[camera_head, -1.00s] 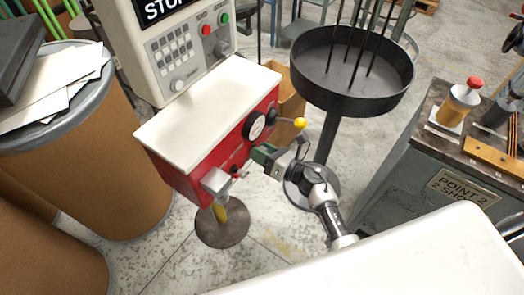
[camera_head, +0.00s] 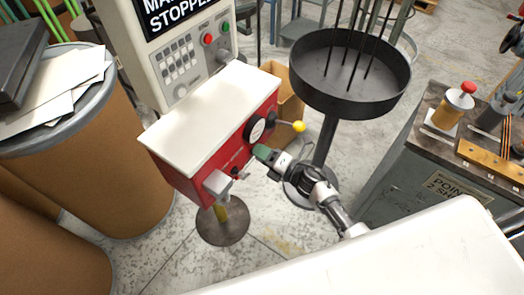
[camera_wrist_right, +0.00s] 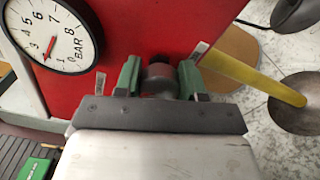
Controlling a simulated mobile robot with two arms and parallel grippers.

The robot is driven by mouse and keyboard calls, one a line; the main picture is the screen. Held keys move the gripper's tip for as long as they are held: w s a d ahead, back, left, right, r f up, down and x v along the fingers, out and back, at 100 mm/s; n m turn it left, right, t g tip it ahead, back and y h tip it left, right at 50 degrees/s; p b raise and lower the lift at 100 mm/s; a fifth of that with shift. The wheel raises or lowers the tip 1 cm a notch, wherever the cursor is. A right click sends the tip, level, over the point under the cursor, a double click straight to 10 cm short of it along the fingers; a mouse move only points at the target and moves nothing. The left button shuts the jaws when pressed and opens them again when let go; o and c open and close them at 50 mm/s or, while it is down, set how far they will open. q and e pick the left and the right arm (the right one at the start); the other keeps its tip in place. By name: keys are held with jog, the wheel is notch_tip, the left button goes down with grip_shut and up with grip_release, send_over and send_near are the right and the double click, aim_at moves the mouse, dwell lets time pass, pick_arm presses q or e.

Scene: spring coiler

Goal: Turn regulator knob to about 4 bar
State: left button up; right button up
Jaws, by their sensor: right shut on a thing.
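The red regulator panel (camera_head: 232,154) is on the front of the white-topped machine. Its round white gauge (camera_head: 255,129) shows large in the right wrist view (camera_wrist_right: 48,32), marked BAR. The red needle points down-left in the low part of the scale; the exact value is hard to read. My right gripper (camera_head: 262,152) is at the panel, below the gauge. In the right wrist view, its green fingers (camera_wrist_right: 159,80) are shut on the dark round regulator knob (camera_wrist_right: 159,84). The fingers mostly hide the knob in the head view. My left gripper is not in view.
A lever with a yellow ball (camera_head: 299,127) sticks out just beyond the gauge. A silver block (camera_head: 218,183) projects from the panel's near end. A round black tray (camera_head: 350,80) on a post stands behind my right arm. A grey workbench (camera_head: 400,160) is at the right.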

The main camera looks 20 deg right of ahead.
jog(key=m+p, duration=0.1)
jog(key=m, duration=0.4)
jog(key=shift+p, duration=0.3)
jog(key=m+p, duration=0.1)
jog(key=m, duration=0.4)
jog(key=shift+f, duration=0.2)
jog(key=shift+m, duration=0.3)
jog(key=o, duration=0.9)
jog(key=v, duration=1.1)
